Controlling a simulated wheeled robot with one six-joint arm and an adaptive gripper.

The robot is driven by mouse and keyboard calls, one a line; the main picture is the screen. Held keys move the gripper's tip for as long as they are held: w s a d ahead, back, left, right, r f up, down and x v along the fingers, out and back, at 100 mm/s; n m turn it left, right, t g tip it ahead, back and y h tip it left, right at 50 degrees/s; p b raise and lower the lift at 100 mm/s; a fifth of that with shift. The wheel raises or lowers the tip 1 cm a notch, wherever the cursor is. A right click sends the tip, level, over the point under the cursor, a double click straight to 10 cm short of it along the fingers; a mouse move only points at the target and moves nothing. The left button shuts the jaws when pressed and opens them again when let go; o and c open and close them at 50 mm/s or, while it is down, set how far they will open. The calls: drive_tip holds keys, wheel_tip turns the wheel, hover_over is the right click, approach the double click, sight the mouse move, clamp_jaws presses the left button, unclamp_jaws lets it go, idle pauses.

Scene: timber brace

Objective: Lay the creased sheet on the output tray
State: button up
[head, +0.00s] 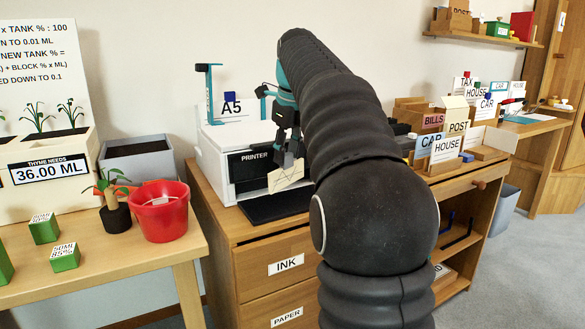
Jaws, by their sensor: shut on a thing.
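The creased sheet (287,177) is a small cream piece with visible crease lines. My gripper (287,160) is shut on its upper edge and holds it in front of the white printer (217,150). The output tray (262,207) is the flat black plate at the printer's front, just below the sheet. The sheet hangs tilted, its lower edge close over the tray; I cannot tell whether they touch. My arm hides the right side of the printer and part of the tray.
The printer stands on a wooden cabinet (228,230) with drawers. A red bucket (160,222), a small plant (112,213) and green blocks (64,257) stand on the left table. Labelled card holders (445,150) stand to the right. Open space lies in front of the tray.

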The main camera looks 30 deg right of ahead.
sight(288, 161)
wheel_tip(288, 161, down, 4)
drive_tip(key=shift+r+b, duration=0.1)
drive_tip(key=shift+b, duration=0.65)
drive_tip(key=o, duration=1)
drive_tip(key=shift+r, duration=0.1)
drive_tip(key=p+v, duration=0.4)
drive_tip(key=v, duration=0.8)
drive_tip(key=shift+s, duration=0.1)
